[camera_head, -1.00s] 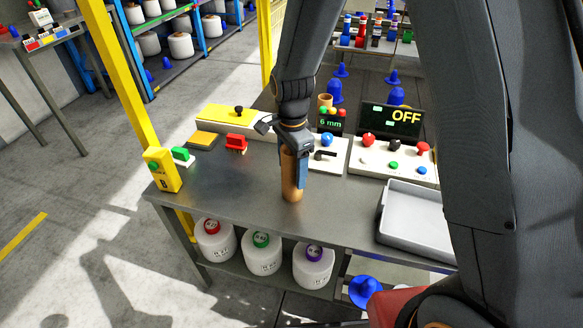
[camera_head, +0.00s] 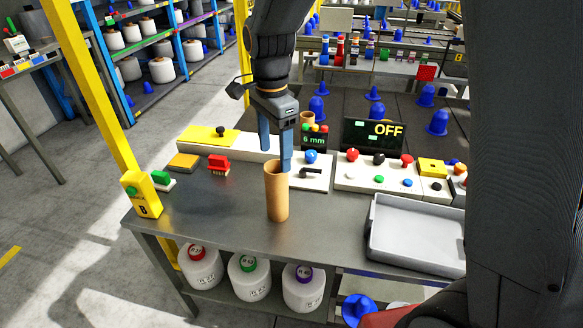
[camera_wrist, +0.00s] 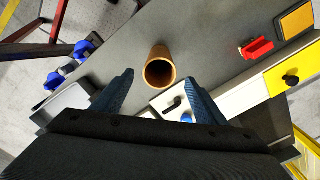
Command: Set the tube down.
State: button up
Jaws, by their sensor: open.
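The tube (camera_head: 277,194) is a tan, hollow cylinder. It stands upright on the grey metal table (camera_head: 225,215), with its open top showing. My gripper (camera_head: 275,162) is open and empty, above and just behind the tube in the head view. In the wrist view the tube (camera_wrist: 160,68) shows its dark round mouth, ahead of and between the two blue fingers of my gripper (camera_wrist: 160,92). The fingers are apart from the tube.
A grey tray (camera_head: 415,235) lies to the right on the table. Behind are a control panel (camera_head: 380,178) with coloured knobs, a dark display reading OFF (camera_head: 374,132), and a small 6 mm display. A red-handled brush (camera_head: 218,164) and a yellow post stand left. White bobbins (camera_head: 249,277) sit below.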

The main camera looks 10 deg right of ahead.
jog(key=s+d+f+n, duration=0.4)
jog(key=s+d+n, duration=0.9)
jog(key=s+d, duration=0.1)
jog(key=shift+s+d+t, duration=0.3)
jog(key=shift+s+d, duration=0.1)
jog(key=shift+s, duration=0.25)
